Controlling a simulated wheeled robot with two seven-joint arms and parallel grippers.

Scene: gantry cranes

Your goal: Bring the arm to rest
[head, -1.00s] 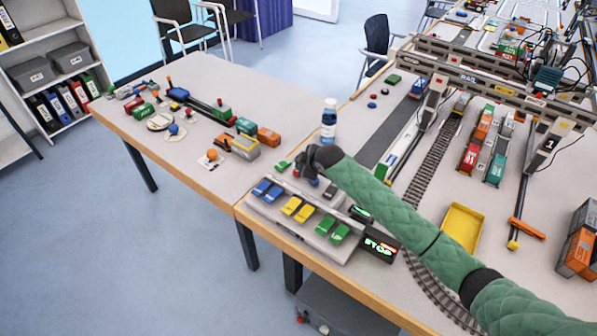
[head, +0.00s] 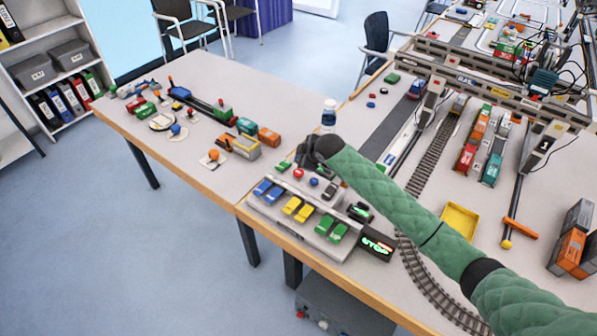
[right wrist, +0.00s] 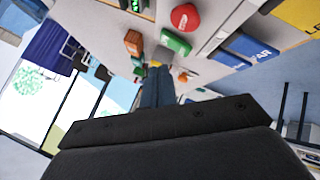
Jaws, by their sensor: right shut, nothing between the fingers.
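My right gripper (head: 303,158) is shut and empty. In the head view it is small and dark at the end of my green-sleeved arm, just beyond the back edge of the control panel (head: 290,232). It appears apart from the panel's controls. The panel carries pairs of blue, yellow and green rockers, a red knob (head: 298,174) and a blue knob (head: 314,182). In the right wrist view, a round red button top (right wrist: 185,17) and a green block (right wrist: 175,42) show beyond the dark wrist housing. My left gripper is not in view.
A white bottle (head: 329,114) stands close behind my right wrist. A display box (head: 377,246) sits at the panel's right end. A yellow tray (head: 459,222), curved track (head: 430,285) and the gantry crane (head: 480,82) lie to the right. The left table (head: 200,82) holds small model vehicles.

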